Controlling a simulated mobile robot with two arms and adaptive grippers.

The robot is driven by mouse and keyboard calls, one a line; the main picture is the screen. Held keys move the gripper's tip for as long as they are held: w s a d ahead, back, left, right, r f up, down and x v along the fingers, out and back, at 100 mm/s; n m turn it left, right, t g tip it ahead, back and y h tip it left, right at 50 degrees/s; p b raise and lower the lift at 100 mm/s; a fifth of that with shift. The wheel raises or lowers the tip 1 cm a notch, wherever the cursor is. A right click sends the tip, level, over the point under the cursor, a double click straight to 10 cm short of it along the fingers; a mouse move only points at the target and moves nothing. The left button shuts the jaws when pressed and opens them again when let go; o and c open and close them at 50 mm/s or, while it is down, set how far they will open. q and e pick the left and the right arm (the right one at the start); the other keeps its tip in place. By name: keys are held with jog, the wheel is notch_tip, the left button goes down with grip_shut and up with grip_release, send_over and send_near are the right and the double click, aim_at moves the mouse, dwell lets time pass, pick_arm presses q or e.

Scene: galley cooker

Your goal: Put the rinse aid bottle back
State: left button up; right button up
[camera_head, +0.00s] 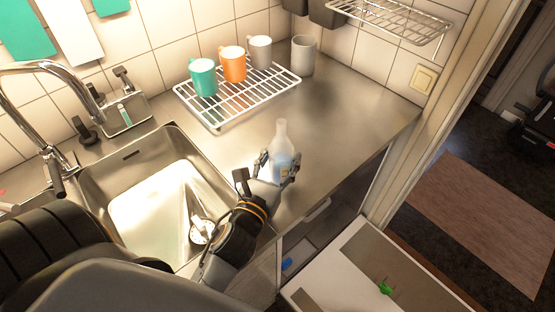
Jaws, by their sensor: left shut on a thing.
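The rinse aid bottle (282,143) is a pale translucent bottle with a narrow neck and bluish contents. It stands upright at the steel counter between the sink and the front edge. My left gripper (276,172) is shut on the lower part of the bottle, and its fingers hide part of it. I cannot tell whether the bottle's base touches the counter. My right gripper is not in view.
The steel sink (186,143) lies to the left. A white wire rack (222,117) holds a teal mug (203,80), an orange mug (233,66) and a grey mug (260,52). Below the counter, an open white door or drawer front (420,283) juts out.

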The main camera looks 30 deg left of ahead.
pick_arm(q)
jog(key=shift+s, duration=0.1)
jog(key=shift+s+d+r, duration=0.15)
jog(key=shift+d+r, duration=0.05)
jog(key=shift+d, duration=0.1)
jog(key=shift+f, duration=0.1)
jog(key=o, duration=1.3)
jog(key=shift+a+f, duration=0.1)
jog(key=shift+f, duration=0.05)
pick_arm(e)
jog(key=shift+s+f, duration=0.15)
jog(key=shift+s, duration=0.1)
